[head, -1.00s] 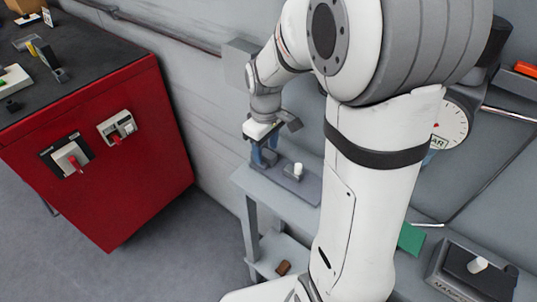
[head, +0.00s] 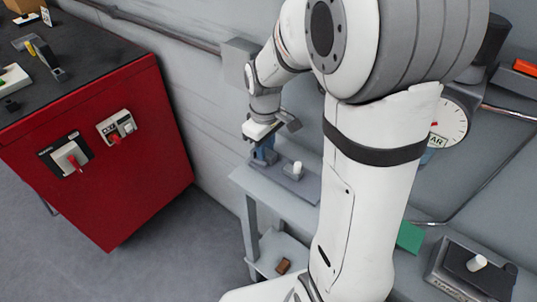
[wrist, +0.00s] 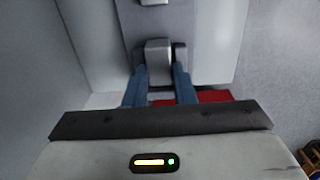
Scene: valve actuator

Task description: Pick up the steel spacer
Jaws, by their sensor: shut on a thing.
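The steel spacer (wrist: 158,50), a light grey block with a bright top, sits between the blue fingertips of my gripper (wrist: 161,74) in the wrist view. My gripper is shut on it, one finger on each side. In the head view my gripper (head: 265,156) points down at the small grey bench, and the spacer cannot be made out there. The spacer is over a darker grey plate (wrist: 188,22); I cannot tell whether it still touches it.
A white cylinder (head: 298,168) stands on the plate beside my gripper. The wall is close behind the grey bench (head: 285,203). A red cabinet (head: 150,175) stands to the left, with floor between. A brown block (head: 283,266) lies on the lower shelf.

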